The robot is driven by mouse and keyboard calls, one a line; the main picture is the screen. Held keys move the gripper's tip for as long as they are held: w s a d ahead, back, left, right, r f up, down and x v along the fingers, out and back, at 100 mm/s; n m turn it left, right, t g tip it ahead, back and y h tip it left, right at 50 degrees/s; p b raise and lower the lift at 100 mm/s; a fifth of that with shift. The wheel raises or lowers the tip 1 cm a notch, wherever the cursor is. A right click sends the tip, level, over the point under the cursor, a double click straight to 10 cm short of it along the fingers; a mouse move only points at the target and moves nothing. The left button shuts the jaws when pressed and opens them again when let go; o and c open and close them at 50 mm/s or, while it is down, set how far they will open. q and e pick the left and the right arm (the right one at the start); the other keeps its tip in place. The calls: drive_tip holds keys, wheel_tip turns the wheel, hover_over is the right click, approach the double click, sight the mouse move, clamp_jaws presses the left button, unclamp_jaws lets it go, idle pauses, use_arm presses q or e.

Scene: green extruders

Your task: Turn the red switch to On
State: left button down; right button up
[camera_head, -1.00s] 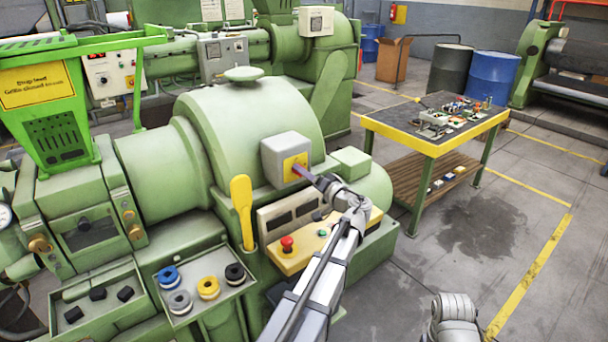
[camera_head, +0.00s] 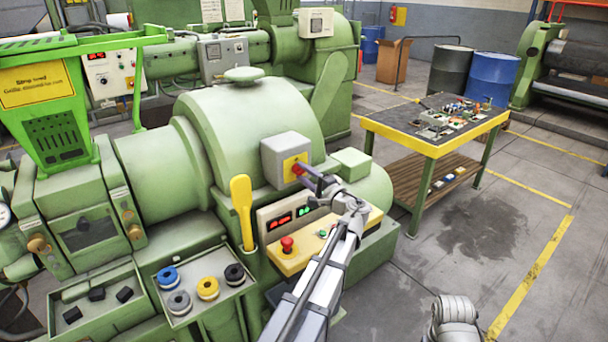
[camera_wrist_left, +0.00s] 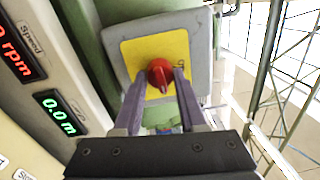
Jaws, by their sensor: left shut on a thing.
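The red switch (camera_head: 297,168) is a round knob with a raised handle on a yellow plate (camera_head: 289,161), on the grey box (camera_head: 279,148) at the front of the green machine. In the left wrist view the red switch (camera_wrist_left: 160,74) has its handle about upright in the picture. My left gripper (camera_head: 307,176) is at the switch, and in the wrist view its fingers (camera_wrist_left: 160,80) are on either side of the handle, shut on it. Lettering on the plate is mostly hidden or too small to read. My right gripper is not in view.
Below the box, a panel shows lit red digits (camera_head: 280,221) and green digits (camera_head: 304,211). A red push button (camera_head: 287,244) and a yellow handle (camera_head: 242,208) are close by. A yellow-edged workbench (camera_head: 424,148) stands right, with clear floor beside it.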

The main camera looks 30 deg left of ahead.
use_arm(q)
drive_tip(key=shift+m, duration=0.7)
drive_tip(key=shift+c, duration=2.3)
unclamp_jaws()
drive_tip(key=v, duration=0.8)
